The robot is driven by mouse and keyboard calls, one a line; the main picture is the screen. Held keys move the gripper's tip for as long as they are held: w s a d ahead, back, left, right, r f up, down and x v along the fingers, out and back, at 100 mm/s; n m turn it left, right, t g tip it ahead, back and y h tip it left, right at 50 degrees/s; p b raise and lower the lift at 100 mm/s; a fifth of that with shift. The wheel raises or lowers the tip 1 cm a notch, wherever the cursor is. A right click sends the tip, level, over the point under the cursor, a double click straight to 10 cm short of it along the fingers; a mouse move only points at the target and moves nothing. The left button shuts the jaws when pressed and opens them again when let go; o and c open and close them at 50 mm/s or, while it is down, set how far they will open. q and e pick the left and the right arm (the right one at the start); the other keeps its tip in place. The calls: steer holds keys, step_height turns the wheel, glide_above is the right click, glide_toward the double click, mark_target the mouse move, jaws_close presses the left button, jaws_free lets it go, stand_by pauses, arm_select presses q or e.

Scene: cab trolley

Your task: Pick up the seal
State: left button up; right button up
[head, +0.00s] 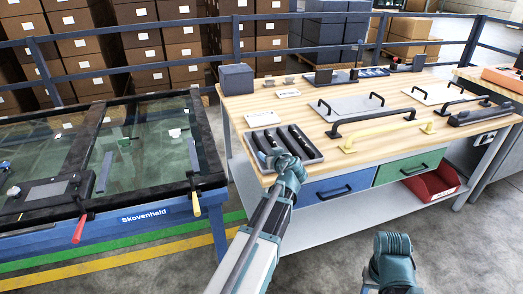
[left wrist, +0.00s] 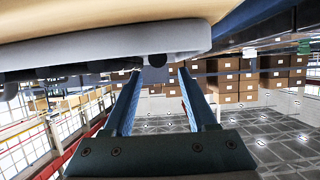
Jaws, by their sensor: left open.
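I cannot tell for sure which thing is the seal. A dark tray (head: 311,154) on the near left corner of the wooden bench holds several long black pieces (head: 299,136), one of which may be it. My left gripper (head: 284,160) is at the tray's near left edge in the head view and covers part of it. In the left wrist view its two blue fingers (left wrist: 157,100) are apart with nothing between them. A pale rounded edge (left wrist: 110,48) lies above the fingers there. My right arm shows at the bottom right; its fingers cannot be made out.
The wooden bench (head: 236,107) also carries a grey plate with black handles (head: 348,106), a yellow handle (head: 388,136) and a dark box (head: 236,79). A glass-topped blue trolley (head: 150,212) stands left. A red bin (head: 432,184) sits below. Floor shows between trolley and bench.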

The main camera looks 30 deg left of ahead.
mark_target(264, 150)
arm_select(q)
steer(key=b+x, duration=0.1)
steer(key=x, duration=0.3)
steer(key=shift+w+a, duration=0.2)
steer(key=shift+a, duration=0.1)
jaws_close()
